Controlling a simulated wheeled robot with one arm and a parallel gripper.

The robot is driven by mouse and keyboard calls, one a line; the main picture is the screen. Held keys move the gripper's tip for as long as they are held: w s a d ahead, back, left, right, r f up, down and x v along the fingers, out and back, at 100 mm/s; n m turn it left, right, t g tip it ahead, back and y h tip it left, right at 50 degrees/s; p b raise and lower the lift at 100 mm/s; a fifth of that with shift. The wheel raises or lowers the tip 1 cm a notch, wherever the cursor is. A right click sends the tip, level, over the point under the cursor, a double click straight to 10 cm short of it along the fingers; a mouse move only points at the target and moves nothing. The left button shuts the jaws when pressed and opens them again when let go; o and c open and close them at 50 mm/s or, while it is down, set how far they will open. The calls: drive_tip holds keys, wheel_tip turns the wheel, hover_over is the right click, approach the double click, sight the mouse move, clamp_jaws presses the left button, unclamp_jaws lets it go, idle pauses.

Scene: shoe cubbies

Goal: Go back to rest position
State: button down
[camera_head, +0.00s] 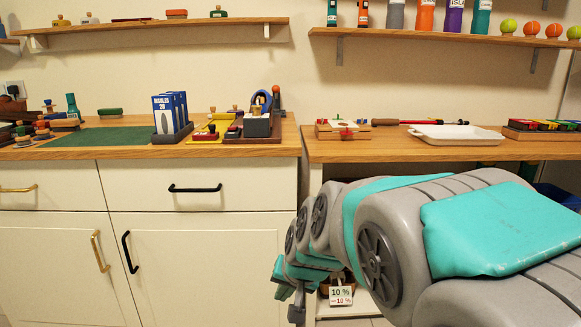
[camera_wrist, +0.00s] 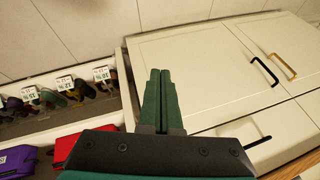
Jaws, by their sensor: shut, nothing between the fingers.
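My gripper (camera_wrist: 160,98) shows in the wrist view as two green fingers lying side by side, closed with nothing between them. It points down past the white cabinet toward the floor. In the head view my gray and teal arm reaches across the lower right, and my gripper (camera_head: 290,300) hangs low in front of the gap between the cabinet (camera_head: 205,260) and the right-hand workbench. The fingertips are small and partly unclear there. The cabinet doors (camera_wrist: 195,70) fill the right of the wrist view.
A low shelf (camera_wrist: 70,125) with price tags and several shoes is left in the wrist view. The left counter (camera_head: 285,148) holds boxes and a green mat (camera_head: 100,138). The right bench (camera_head: 350,152) holds a white tray (camera_head: 455,134). Wall shelves (camera_head: 150,28) run above.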

drive_tip(key=s+d+f+g+h, duration=0.1)
drive_tip(key=s+d, duration=0.4)
drive_tip(key=s, duration=0.5)
drive_tip(key=s+d+f+n+g+h, duration=0.1)
drive_tip(key=s+d+f+g, duration=0.1)
drive_tip(key=s+d, duration=0.4)
drive_tip(key=s+d+f+g+h, duration=0.1)
drive_tip(key=s+d+g, duration=0.3)
drive_tip(key=s, duration=0.9)
drive_tip(key=shift+s+d+f+n, duration=0.35)
drive_tip(key=shift+d+f+n, duration=0.05)
drive_tip(key=shift+d, duration=0.4)
